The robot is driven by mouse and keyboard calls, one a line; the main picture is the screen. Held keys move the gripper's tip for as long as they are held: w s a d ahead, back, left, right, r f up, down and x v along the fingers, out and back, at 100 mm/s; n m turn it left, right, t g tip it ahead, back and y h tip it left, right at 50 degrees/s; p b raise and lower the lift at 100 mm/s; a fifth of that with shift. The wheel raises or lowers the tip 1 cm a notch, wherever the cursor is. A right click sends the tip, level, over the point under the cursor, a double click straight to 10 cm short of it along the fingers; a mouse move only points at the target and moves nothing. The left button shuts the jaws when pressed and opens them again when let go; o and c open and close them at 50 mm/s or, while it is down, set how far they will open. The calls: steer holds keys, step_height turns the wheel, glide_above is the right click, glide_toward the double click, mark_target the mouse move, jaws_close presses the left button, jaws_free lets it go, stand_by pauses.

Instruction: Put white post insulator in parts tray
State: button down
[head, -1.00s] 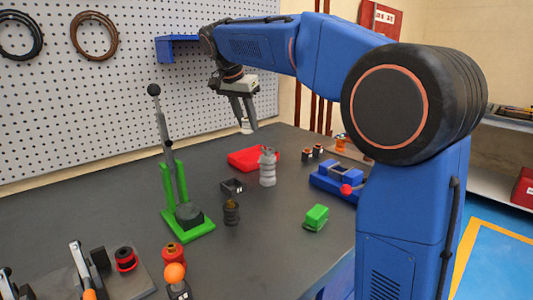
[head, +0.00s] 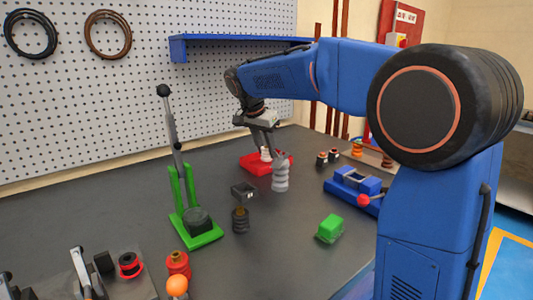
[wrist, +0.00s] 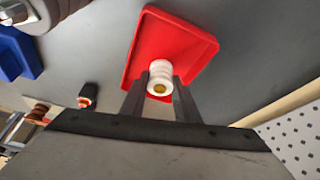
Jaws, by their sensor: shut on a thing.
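The white post insulator (wrist: 160,76) is a small ribbed white piece with a brass-coloured end facing the wrist camera. My gripper (wrist: 160,88) is shut on it, one finger on each side. The red parts tray (wrist: 180,32) lies behind the insulator in the wrist view, and the insulator overlaps its near part. In the head view my gripper (head: 266,150) is low at the red tray (head: 251,167), with the white insulator (head: 266,155) between its fingertips. I cannot tell whether the insulator touches the tray floor.
A grey ribbed insulator (head: 280,177) stands just in front of the tray. A blue vise-like fixture (head: 355,184), a green block (head: 330,228), a small dark box (head: 243,191) and a green lever press (head: 195,225) stand on the dark bench. A pegboard (head: 110,100) rises behind.

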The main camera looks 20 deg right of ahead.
steer(key=shift+f, duration=0.65)
steer(key=c, duration=1.4)
jaws_free()
steer(key=shift+f, duration=0.15)
steer(key=shift+o, duration=0.2)
steer(key=v, duration=1.2)
